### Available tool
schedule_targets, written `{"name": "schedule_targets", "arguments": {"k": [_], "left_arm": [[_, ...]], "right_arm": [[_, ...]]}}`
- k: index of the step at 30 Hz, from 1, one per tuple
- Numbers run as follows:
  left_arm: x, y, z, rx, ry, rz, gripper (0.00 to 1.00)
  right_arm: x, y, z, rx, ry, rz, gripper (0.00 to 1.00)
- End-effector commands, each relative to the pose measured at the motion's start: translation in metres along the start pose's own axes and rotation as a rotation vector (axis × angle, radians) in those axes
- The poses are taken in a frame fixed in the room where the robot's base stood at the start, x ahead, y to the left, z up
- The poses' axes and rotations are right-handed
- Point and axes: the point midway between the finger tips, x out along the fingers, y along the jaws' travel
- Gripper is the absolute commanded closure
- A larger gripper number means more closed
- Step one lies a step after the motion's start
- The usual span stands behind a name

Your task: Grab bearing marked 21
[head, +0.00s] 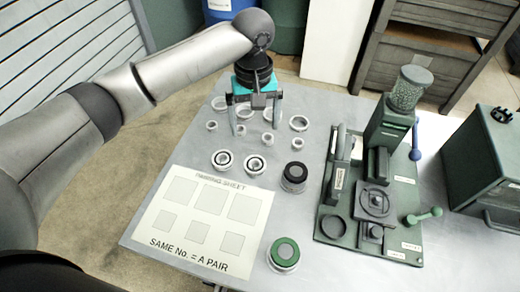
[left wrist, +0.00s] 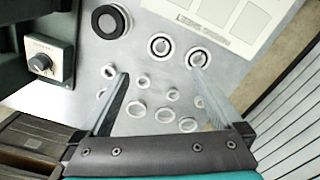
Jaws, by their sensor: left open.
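My left gripper (head: 254,128) is open and points down over the group of rings on the metal table. In the left wrist view its spread fingers (left wrist: 160,88) have several small pale rings between and around them, with nothing held. Two dark-centred bearings, a left one (head: 222,160) and a right one (head: 254,165), lie side by side nearer the pairing sheet (head: 160,218). They also show in the left wrist view, one (left wrist: 159,45) beside the other (left wrist: 197,57). I cannot read any number, so I cannot tell which bearing is marked 21. My right gripper is not in view.
A black-topped round container (head: 294,174) and a green-topped one (head: 284,251) stand right of the sheet. A green grinding machine (head: 385,140) on its base plate takes up the right side, with a green box (head: 485,160) beyond. The sheet's printed squares are empty.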

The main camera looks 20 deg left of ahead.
Motion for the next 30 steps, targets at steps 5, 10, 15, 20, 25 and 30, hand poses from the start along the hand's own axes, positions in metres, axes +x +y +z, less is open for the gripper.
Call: {"name": "schedule_targets", "arguments": {"k": [5,10,15,20,25,30], "left_arm": [[0.023,-0.001,0.000,-0.003,-0.004,-0.003,0.00],[0.060,-0.001,0.000,-0.002,-0.002,-0.003,0.00],[0.089,-0.001,0.000,-0.001,-0.002,-0.002,0.00],[0.100,0.000,0.000,-0.001,0.000,0.000,0.00],[0.118,-0.001,-0.002,-0.001,-0.001,-0.002,0.00],[0.143,-0.002,-0.003,0.000,-0.001,-0.001,0.00]], "right_arm": [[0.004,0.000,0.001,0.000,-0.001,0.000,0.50],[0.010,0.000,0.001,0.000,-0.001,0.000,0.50],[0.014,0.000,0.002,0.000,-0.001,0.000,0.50],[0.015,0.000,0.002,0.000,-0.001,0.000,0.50],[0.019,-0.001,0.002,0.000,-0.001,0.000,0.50],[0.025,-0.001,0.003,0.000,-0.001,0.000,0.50]]}}
